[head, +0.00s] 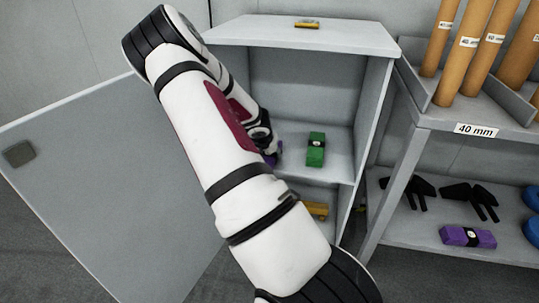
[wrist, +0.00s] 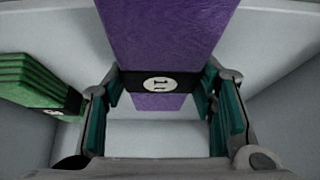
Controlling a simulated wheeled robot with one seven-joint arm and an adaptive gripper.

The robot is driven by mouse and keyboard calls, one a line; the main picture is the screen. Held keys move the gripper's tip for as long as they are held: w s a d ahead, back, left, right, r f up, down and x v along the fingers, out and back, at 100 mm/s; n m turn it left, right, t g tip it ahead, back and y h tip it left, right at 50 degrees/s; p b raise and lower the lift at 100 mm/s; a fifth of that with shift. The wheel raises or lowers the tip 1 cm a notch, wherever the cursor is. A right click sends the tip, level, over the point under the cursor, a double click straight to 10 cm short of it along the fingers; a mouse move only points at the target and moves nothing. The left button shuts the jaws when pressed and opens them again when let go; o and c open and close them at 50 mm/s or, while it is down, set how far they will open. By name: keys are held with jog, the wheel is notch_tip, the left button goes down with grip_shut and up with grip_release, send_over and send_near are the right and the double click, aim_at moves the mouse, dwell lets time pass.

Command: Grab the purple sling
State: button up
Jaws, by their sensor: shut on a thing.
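The purple sling (wrist: 165,40) is a folded purple bundle with a black band and a white label. In the wrist view it lies between the teal finger pads of my gripper (wrist: 162,88), which is shut on it around the band. In the head view only a small purple part of this sling (head: 273,157) shows inside the open cabinet, left of the green sling. My gripper (head: 266,143) is mostly hidden there behind my own arm. Whether the sling touches the shelf cannot be told.
A green sling (head: 316,149) stands close by on the cabinet shelf (head: 338,167). A yellow sling (head: 316,210) lies below. The cabinet door (head: 95,190) stands open at left. Another purple sling (head: 468,237) lies on the right rack, near black brackets (head: 470,196).

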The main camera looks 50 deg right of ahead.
jog(key=shift+a, duration=0.15)
jog(key=o, duration=1.5)
jog(key=v, duration=1.2)
